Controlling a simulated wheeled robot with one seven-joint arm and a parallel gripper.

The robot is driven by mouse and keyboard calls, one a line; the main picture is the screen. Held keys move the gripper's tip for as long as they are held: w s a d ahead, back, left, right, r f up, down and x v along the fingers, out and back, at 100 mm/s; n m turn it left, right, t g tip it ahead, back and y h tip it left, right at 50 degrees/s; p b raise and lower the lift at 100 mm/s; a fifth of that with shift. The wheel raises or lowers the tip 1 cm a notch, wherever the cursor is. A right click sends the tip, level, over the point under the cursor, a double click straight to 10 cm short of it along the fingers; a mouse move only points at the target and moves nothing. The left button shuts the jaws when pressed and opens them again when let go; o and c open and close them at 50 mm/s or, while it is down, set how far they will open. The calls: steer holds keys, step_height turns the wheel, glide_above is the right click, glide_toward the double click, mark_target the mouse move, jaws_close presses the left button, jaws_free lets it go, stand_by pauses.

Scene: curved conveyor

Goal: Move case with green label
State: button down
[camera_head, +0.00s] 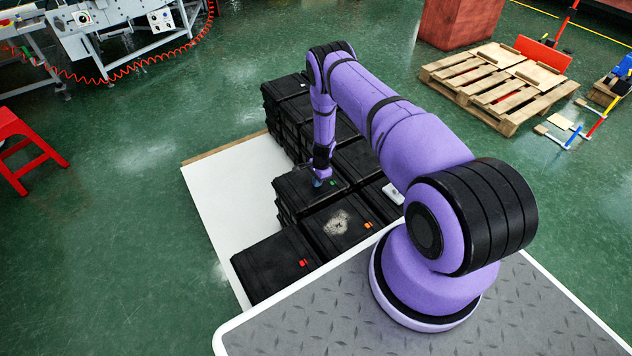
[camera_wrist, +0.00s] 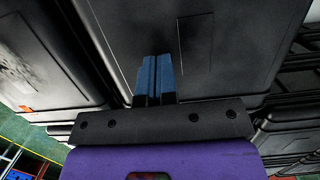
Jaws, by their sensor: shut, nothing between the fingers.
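Several black cases stand in stacks on a white board. The case with a green label (camera_head: 295,187) is in the middle of the near group in the head view; its small green mark shows beside my gripper. My gripper (camera_head: 318,183) points down at the top of this case, near its right part. In the wrist view the blue fingers (camera_wrist: 155,75) are together and empty, in front of a large black case surface (camera_wrist: 225,40). I cannot tell whether the fingertips touch it. The case's far right side is partly hidden by my arm.
A case with a red label (camera_head: 270,265) and a dusty case with an orange label (camera_head: 325,235) sit nearer. More cases (camera_head: 285,90) stand behind. The white board (camera_head: 225,200) has free room at left. A wooden pallet (camera_head: 490,90) lies far right; a red stool (camera_head: 15,130) stands left.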

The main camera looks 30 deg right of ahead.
mark_target(339, 174)
steer(key=d, duration=1.2)
steer(key=shift+w+r, duration=0.15)
